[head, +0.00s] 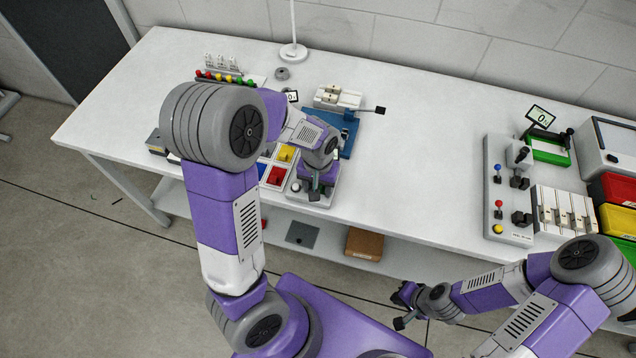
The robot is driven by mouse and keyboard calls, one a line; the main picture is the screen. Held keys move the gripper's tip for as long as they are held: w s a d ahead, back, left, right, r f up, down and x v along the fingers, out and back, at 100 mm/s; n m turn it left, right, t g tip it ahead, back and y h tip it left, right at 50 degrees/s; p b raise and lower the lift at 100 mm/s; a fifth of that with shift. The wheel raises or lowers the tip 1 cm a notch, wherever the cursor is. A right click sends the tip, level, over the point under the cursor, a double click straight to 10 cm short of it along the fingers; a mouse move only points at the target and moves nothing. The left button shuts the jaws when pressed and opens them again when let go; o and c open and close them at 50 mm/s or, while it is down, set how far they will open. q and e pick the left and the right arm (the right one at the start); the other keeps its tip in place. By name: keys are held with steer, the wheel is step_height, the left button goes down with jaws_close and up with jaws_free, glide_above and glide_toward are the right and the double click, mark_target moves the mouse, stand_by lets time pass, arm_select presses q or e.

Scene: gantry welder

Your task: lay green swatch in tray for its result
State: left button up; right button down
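Blue (265,158), yellow (286,153) and red (277,176) squares in pale frames lie on the table, partly covered by my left arm. I cannot pick out a green swatch or a green tray; my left arm hides part of this area. My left gripper (315,190) points down over a pale box with a white button (295,186), just right of the red square. Its fingertips are too small to tell whether they are apart or hold anything. My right gripper (402,308) hangs in front of the table, its fingers apart and empty.
A blue fixture (345,143) stands behind my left gripper. A row of coloured knobs (225,77) and a lamp stand (293,52) are further back. A control panel (508,190), green scale (550,150) and coloured bins (615,188) fill the right. The middle tabletop is clear.

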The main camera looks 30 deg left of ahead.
arm_select(q)
jaws_close()
steer(key=shift+s+d+r+p, duration=0.15)
steer(key=shift+s+d, duration=0.15)
steer(key=shift+s, duration=0.9)
steer(key=shift+s+d+f+p, duration=0.15)
steer(key=shift+s+d, duration=0.1)
steer(key=shift+s, duration=0.9)
steer(key=shift+s+d+r+p, duration=0.15)
steer(key=shift+s+d, duration=0.15)
steer(key=shift+s, duration=0.9)
steer(key=shift+r, duration=0.15)
step_height(320, 180, up, 6)
steer(key=p, duration=0.5)
steer(key=shift+p, duration=0.4)
steer(key=shift+w, duration=0.1)
